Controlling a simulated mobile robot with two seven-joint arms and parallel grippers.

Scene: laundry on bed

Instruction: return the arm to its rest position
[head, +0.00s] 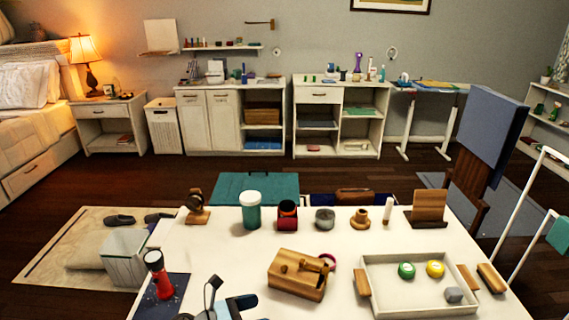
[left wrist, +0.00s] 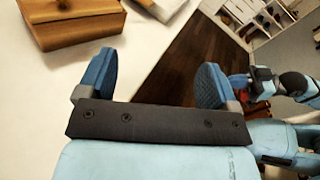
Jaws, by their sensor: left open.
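My left gripper (left wrist: 153,82) is open, with its two blue fingers apart and nothing between them in the left wrist view. In the head view, part of it shows as blue and dark pieces (head: 232,305) at the bottom edge, over the near side of the white table (head: 215,250). The wooden box (head: 297,276) is just beyond it to the right; its corner also shows at the upper left of the left wrist view (left wrist: 75,22), apart from the fingers. Teal links of mine show at the right of the left wrist view.
A red flashlight (head: 159,275) stands on a dark mat left of my gripper. A white tray (head: 372,300) with several small items lies on the right. A teal jar (head: 251,212) and other small objects line the far edge. A white bin (head: 124,258) stands beyond the left edge.

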